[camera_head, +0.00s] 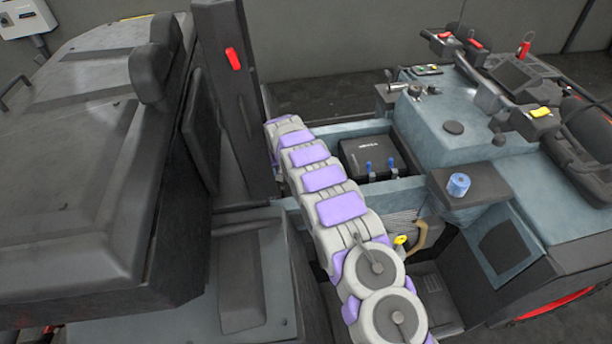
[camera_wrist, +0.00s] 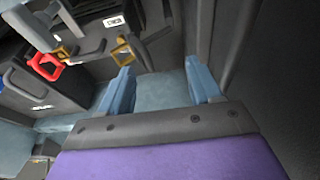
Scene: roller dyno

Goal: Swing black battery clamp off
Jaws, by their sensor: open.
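In the wrist view my gripper (camera_wrist: 159,72) is open, its two pale blue fingers apart with nothing between them. Beyond the fingertips, at the upper left, is a dark box (camera_wrist: 92,40) with a white label and yellow loops. A red loop (camera_wrist: 45,66) is left of it. I cannot tell for sure which dark part is the black clamp. In the head view the black battery (camera_head: 375,153) sits in the teal bay, with two small blue pieces at its front. My gripper cannot be made out there.
In the head view a large dark seat unit (camera_head: 80,200) fills the left, beside a dark upright post (camera_head: 235,95). A teal console (camera_head: 455,115) with levers and a blue roll (camera_head: 458,184) is at right. In the wrist view a dark wall (camera_wrist: 290,70) is close at right.

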